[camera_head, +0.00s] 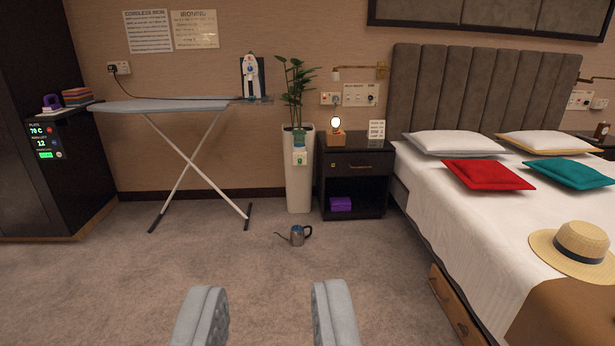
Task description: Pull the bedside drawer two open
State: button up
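A dark bedside table (328,186) stands left of the bed against the back wall. Its one visible drawer (352,163), with a handle, is shut. Below the drawer is an open shelf. Another dark bedside table (594,143) shows only partly at the right edge, beyond the bed; its drawer front is hidden. I cannot tell which of the two holds drawer two. My gripper (266,290) is open and empty, its two grey fingers at the bottom of the view, well short of both tables.
The bed (480,215) fills the right side, with wooden drawers (455,312) low in its side. A watering can (297,235) stands on the carpet before the planter (299,185). An ironing board (165,104) stands at left. The carpet (130,280) in front is otherwise clear.

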aim_at(379, 163)
jog(key=i+z, duration=0.15)
jog(key=i, duration=0.7)
jog(key=i+j+z, duration=0.15)
jog(key=i, duration=0.7)
jog(key=i+l+u, duration=0.25)
jog(key=i, duration=0.35)
jog(key=i+l+u, duration=0.25)
jog(key=i, duration=0.3)
jog(key=i+l+u, duration=0.25)
jog(key=i+l, duration=0.3)
